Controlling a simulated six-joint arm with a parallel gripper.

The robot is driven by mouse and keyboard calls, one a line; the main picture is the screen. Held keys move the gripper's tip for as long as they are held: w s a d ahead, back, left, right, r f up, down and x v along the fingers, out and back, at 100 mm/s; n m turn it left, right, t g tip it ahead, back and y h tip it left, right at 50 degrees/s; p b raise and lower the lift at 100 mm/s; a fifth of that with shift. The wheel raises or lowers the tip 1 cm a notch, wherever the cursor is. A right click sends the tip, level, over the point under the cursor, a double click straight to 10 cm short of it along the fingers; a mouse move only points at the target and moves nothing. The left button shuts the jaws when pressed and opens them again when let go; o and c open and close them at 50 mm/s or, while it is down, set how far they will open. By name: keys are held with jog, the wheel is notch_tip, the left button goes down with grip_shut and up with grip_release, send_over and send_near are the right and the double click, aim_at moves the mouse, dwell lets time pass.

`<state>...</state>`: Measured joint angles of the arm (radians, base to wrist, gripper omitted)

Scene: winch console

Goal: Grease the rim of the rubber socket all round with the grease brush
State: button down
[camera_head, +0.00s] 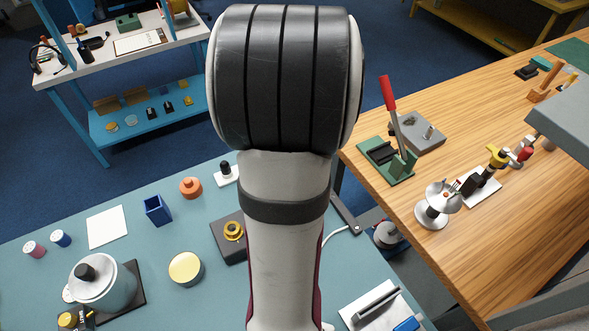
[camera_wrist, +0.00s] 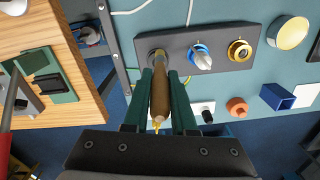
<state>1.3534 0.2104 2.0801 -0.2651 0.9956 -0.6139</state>
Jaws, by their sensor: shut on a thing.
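My gripper (camera_wrist: 161,82) has two dark green fingers, shut on the brown handle of the grease brush (camera_wrist: 160,98) in the wrist view. The brush points away from the camera toward the left end of a dark block (camera_wrist: 222,38). A dark round socket, seemingly the rubber one (camera_wrist: 156,55), sits there. The brush tip overlaps it; I cannot tell whether it touches the rim, and no grease can be made out. The block also bears a blue-ringed socket (camera_wrist: 200,50) with a silver piece and a brass socket (camera_wrist: 239,50). In the head view my arm hides the gripper, brush and rubber socket.
A round tin with a pale yellow top (camera_head: 185,268), a blue box (camera_head: 157,209) and an orange knob (camera_head: 190,187) stand left of the block. A wooden bench (camera_head: 470,250) with a red-handled lever (camera_head: 389,95) lies to the right, across a gap.

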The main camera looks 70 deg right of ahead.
jog(key=shift+w+f, duration=0.1)
dwell(2.6)
jog(key=shift+r, duration=2.5)
